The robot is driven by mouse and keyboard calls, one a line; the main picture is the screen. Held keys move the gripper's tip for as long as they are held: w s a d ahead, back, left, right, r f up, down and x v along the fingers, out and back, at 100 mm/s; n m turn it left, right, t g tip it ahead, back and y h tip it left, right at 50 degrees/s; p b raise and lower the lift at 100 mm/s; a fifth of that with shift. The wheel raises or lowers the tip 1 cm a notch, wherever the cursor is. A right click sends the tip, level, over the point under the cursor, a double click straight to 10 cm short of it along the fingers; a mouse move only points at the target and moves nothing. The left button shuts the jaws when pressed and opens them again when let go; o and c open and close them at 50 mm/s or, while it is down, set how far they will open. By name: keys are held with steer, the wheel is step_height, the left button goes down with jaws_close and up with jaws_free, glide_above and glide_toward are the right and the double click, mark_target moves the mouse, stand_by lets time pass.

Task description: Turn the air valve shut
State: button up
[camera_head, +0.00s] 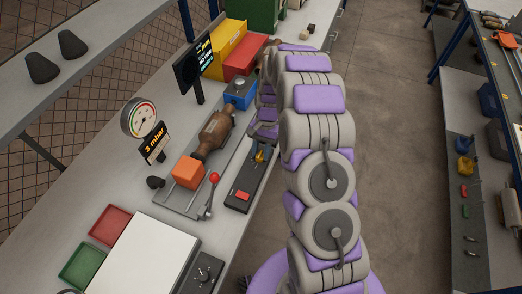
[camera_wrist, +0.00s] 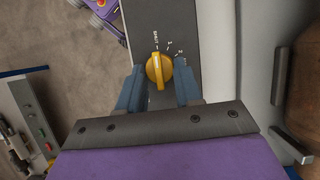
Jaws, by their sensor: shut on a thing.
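The air valve is a yellow knob (camera_wrist: 159,71) on a dark panel (camera_wrist: 160,20), with the marks SHUT, 1 and 2 around its far side. In the wrist view the knob's long ridge runs nearly up the picture, its far end close to the SHUT mark. My gripper (camera_wrist: 159,84) has its two blue-grey fingers on either side of the knob and is shut on it. In the head view the yellow knob (camera_head: 260,157) shows small on the dark panel (camera_head: 241,184) along the bench edge, next to my arm, which hides part of the panel.
Left of the panel stand a brown converter (camera_head: 215,131), an orange block (camera_head: 188,172) and a red-knobbed lever (camera_head: 214,178). A gauge (camera_head: 139,118) and a display reading 3 mbar (camera_head: 154,143) stand behind. Red (camera_head: 111,225) and green (camera_head: 83,262) trays lie nearer.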

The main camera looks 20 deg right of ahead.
steer(key=o, duration=1)
steer(key=shift+a, duration=0.1)
steer(key=shift+o, duration=0.2)
steer(key=p+v, duration=0.1)
steer(key=v, duration=1.6)
steer(key=shift+p, duration=0.3)
steer(key=shift+r, duration=0.15)
